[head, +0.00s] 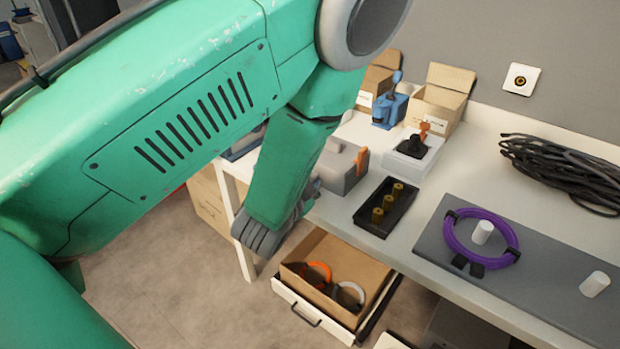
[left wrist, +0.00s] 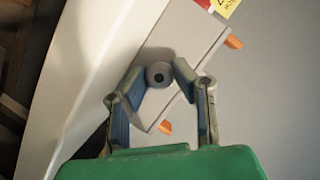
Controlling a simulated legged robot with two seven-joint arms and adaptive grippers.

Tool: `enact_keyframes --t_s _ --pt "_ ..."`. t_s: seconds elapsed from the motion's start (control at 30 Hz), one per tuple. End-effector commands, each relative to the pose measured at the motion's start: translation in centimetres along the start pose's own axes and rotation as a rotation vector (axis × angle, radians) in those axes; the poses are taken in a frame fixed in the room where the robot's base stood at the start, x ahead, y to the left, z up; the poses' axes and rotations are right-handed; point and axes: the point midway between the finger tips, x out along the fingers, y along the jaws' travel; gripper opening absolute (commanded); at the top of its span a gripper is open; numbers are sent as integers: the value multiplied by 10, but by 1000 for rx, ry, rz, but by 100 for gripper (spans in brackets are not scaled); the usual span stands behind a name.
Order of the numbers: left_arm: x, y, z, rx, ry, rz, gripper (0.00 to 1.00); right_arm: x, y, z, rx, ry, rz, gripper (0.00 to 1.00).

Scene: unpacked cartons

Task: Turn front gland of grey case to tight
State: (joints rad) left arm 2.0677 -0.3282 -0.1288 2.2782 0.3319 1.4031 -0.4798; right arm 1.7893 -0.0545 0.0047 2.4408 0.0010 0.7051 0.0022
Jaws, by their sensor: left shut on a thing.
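The grey case (head: 345,168) stands at the table's near edge, partly behind my green left arm in the head view. In the left wrist view the case (left wrist: 190,38) shows its grey side with orange latches (left wrist: 233,43). A round dark-grey gland (left wrist: 159,75) with a small dark centre sticks out from it. My left gripper (left wrist: 158,72) has its two fingertips on either side of this gland and is shut on it. In the head view the left gripper (head: 262,238) is low beside the table edge, and the gland is hidden there. My right gripper is not in view.
A black tray (head: 362,218) with brass parts stands right of the case. Behind are open cartons (head: 440,98), a blue device (head: 388,106) and a switch box (head: 412,153). A purple cable coil (head: 480,237) lies on a grey mat. An open drawer (head: 335,313) juts out below.

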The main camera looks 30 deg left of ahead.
Motion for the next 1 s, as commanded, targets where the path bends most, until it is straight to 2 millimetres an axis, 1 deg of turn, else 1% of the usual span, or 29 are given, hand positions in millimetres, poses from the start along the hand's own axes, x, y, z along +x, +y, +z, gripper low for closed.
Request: enact_keyframes --t_s 0.03,0.53,0.57,0.6,1.0 --pt "0 2 0 8 0 3 0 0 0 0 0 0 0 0" --pt "0 3 0 22 -1 0 0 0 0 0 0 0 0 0" --pt "0 3 0 22 -1 0 33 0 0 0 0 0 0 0" --pt "0 3 0 22 -1 -1 42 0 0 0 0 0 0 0" --pt "0 2 1 5 -2 3 42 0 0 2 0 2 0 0"
